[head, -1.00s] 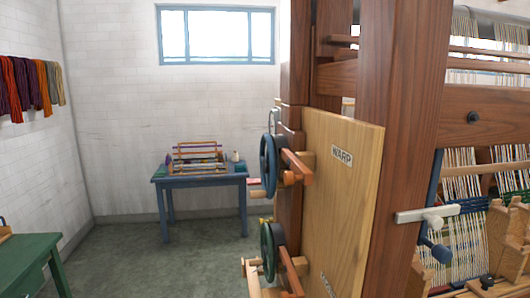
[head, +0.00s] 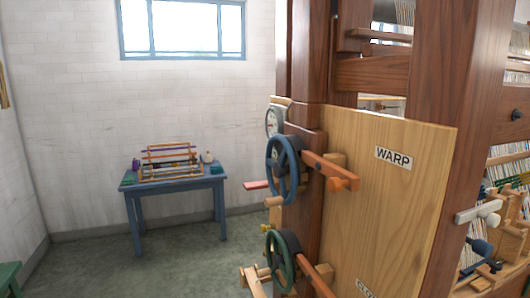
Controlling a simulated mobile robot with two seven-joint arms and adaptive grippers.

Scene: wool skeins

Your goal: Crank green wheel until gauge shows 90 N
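The green wheel (head: 281,262) is mounted low on the side of the wooden loom post, seen nearly edge-on. A blue wheel (head: 283,170) sits above it on the same post. A round gauge with a white face (head: 271,122) is at the top, behind the blue wheel; its reading is too small and oblique to tell. A wooden panel (head: 393,210) beside the wheels carries a "WARP" label (head: 393,157) and a lower label partly cut off by the bottom edge. Neither of my grippers is in the head view.
The large loom frame (head: 440,80) fills the right side, with wooden levers sticking out by the wheels. A blue table (head: 175,185) with a small loom stands against the back wall. The grey floor (head: 180,265) left of the wheels is clear. A green table corner (head: 9,275) shows at lower left.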

